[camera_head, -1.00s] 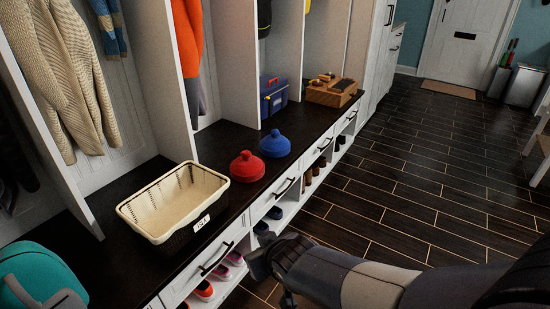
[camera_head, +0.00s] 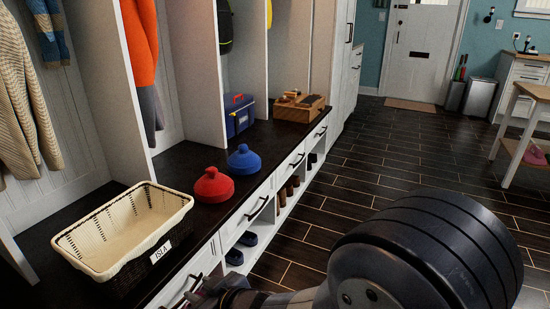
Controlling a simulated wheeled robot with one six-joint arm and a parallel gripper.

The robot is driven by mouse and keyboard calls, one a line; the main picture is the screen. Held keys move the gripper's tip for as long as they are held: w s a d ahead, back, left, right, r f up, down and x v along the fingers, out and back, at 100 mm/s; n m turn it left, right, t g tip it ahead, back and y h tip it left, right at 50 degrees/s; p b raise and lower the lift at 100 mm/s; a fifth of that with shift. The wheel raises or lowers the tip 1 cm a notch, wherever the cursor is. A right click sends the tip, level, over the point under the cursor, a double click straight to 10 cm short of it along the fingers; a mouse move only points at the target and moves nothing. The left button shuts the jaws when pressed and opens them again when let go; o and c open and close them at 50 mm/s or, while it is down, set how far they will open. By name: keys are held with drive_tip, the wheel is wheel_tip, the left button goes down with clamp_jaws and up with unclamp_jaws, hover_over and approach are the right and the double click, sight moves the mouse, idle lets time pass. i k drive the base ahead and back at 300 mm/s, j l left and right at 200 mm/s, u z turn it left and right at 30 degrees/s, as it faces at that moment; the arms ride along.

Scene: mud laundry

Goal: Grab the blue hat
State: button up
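The blue hat (camera_head: 244,160), a rounded knit cap with a small knob on top, sits upright on the dark bench top near its front edge. The red hat (camera_head: 213,186), of the same shape, sits just in front of it and to the left. My arm crosses the bottom of the view, with a large round dark joint at the lower right. My gripper (camera_head: 215,290) is low in front of the bench drawers, below and apart from both hats. It is small and partly hidden, so its fingers cannot be made out.
A cream-lined basket (camera_head: 160,243) labelled ISLA stands left of the hats. A blue toolbox (camera_head: 239,116) and a wooden box (camera_head: 299,107) stand farther back. Dividers (camera_head: 189,70) rise behind the bench. Shoes (camera_head: 248,239) fill cubbies below. Dark floor (camera_head: 400,160) lies open to the right.

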sight(244, 162)
drive_tip(key=i+j+z, duration=0.35)
drive_tip(key=i, duration=0.35)
drive_tip(key=i+j+z, duration=0.35)
drive_tip(key=i, duration=0.3)
drive_tip(key=i+j, duration=0.6)
